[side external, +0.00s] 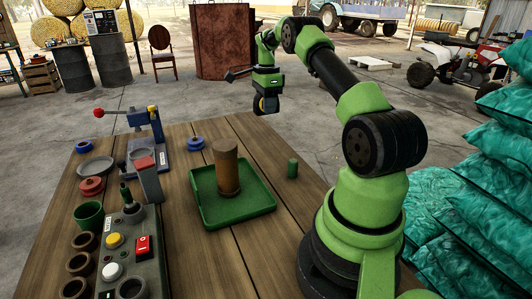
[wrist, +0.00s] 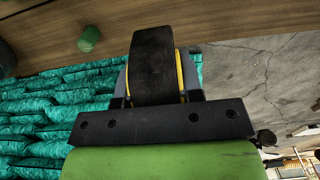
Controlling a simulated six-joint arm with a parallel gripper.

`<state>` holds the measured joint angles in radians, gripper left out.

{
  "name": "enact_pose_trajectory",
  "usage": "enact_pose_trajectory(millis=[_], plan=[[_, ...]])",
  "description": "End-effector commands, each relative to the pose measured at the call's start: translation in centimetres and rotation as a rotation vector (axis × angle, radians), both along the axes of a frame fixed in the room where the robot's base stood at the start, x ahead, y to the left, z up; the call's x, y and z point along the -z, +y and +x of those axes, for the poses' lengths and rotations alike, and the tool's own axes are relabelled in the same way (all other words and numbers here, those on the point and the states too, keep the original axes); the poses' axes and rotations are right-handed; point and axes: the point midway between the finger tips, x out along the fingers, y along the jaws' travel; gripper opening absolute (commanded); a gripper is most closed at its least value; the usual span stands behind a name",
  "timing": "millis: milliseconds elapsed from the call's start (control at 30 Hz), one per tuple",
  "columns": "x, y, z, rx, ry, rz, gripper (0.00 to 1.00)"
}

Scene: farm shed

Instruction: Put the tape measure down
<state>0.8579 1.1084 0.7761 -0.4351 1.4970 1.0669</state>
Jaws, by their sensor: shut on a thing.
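My gripper (side external: 266,107) is shut on the tape measure (side external: 261,103), a small round thing with yellow and dark parts, held up in the air near the far end of the wooden table (side external: 190,240). In the wrist view, my dark finger covers most of the tape measure (wrist: 182,75); only yellow and grey-blue edges show beside it. The side view shows floor behind the gripper, and I cannot tell whether it is over the table.
A green tray (side external: 262,208) holds an upright brown cylinder (side external: 227,172). A small green cylinder (side external: 292,168) stands to its right. A blue ring (side external: 196,144) lies behind the tray. A lever press (side external: 148,150), control box (side external: 125,250) and several pots crowd the left.

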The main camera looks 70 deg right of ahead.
Motion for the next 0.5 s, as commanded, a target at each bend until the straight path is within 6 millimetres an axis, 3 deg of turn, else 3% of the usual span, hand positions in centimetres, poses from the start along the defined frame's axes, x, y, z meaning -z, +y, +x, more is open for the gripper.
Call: enact_pose_trajectory(millis=[500], plan=[[8.1, 0.1, 0.0, -0.003, -0.001, -0.001, 0.02]])
